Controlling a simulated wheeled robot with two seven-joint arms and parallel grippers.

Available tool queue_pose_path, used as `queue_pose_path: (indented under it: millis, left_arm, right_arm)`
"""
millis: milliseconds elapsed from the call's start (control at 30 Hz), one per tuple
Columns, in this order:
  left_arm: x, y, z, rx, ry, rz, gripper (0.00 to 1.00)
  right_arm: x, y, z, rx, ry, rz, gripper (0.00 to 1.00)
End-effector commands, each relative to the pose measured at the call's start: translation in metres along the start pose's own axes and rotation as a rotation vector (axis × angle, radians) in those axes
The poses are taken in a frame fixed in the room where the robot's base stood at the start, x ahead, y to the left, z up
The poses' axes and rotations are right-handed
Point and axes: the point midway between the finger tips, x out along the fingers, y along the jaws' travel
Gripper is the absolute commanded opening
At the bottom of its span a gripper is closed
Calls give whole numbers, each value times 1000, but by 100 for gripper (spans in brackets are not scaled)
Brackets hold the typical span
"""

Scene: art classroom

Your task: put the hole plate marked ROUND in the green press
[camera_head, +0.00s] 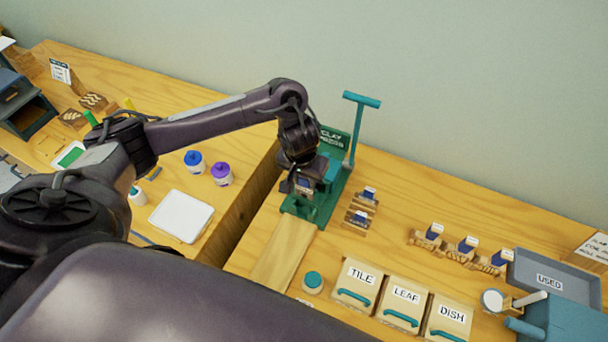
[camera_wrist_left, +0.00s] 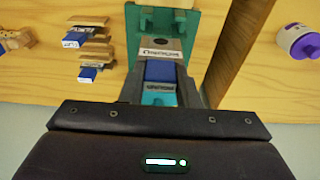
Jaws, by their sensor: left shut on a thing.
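The green press (camera_head: 322,207) stands near the left edge of the right-hand table, with a tall teal lever and a sign at its back. It also shows in the wrist view (camera_wrist_left: 187,22). My left gripper (camera_head: 304,186) is at the press, over its base. It is shut on a blue-handled plate (camera_wrist_left: 160,72). A pale label with dark letters shows just ahead of the blue handle; I cannot read it for sure. The gripper hides much of the plate in the head view, and I cannot tell whether it is seated. My right gripper is not in view.
Two blue-tagged pieces on wooden stands (camera_head: 361,217) are right of the press. Several more (camera_head: 466,246) stand farther right, near a grey USED tray (camera_head: 549,281). TILE, LEAF and DISH boxes (camera_head: 402,304) line the front. A wooden board (camera_head: 284,255) lies before the press.

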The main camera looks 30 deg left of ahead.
Motion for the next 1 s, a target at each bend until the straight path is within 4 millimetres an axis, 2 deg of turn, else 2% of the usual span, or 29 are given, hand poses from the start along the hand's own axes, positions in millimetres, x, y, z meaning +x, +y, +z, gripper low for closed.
queue_pose_path:
  millis: [33, 233, 500, 1000]
  left_arm:
    - [8, 0, 1, 0, 1, -1, 4]
    - [23, 0, 3, 0, 1, -1, 4]
    - [44, 0, 6, 0, 1, 1, 4]
    - [88, 0, 13, -2, -1, 0, 4]
  right_arm:
    - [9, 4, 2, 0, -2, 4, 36]
    - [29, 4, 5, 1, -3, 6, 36]
    - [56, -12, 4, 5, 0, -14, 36]
    - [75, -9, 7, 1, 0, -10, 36]
